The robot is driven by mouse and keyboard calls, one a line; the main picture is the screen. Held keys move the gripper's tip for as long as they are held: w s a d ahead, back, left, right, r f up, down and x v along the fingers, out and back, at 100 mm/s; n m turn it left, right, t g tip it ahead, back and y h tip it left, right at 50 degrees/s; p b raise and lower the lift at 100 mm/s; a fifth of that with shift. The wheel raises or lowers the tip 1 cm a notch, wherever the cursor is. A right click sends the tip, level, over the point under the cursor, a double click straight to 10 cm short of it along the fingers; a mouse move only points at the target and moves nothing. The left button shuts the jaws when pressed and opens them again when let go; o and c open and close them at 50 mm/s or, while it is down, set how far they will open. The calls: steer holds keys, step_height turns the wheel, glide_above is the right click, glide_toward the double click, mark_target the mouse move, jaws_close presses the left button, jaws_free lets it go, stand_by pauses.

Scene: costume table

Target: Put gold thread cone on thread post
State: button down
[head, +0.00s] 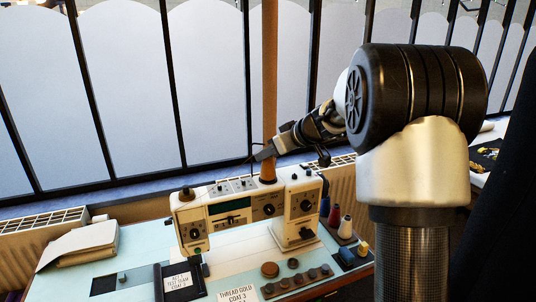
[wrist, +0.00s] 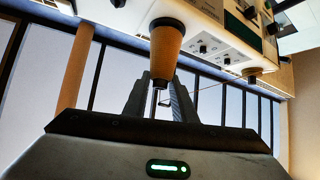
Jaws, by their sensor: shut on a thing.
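The gold thread cone (head: 268,171) has a dark base and stands upright at the top of the cream sewing machine (head: 240,212) in the head view. In the wrist view the picture is turned over, and the cone (wrist: 166,52) points its narrow end towards my gripper. My gripper (head: 262,155) is shut on the narrow end, its two fingers (wrist: 161,98) on either side. A thin metal rod (wrist: 154,103) shows between the fingers past the cone's tip; I cannot tell for sure that it is the thread post. Whether the base touches the machine is unclear.
Several thread cones (head: 335,214) stand right of the machine. Folded cloth (head: 80,245) lies at the left. The window (head: 200,80) is behind.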

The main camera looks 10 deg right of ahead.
stand_by(0.8)
steer(key=c, duration=1.4)
jaws_free()
steer(key=shift+b, duration=0.3)
steer(key=v, duration=1.7)
steer(key=shift+s+d+r, duration=0.1)
steer(key=shift+s+d, duration=0.05)
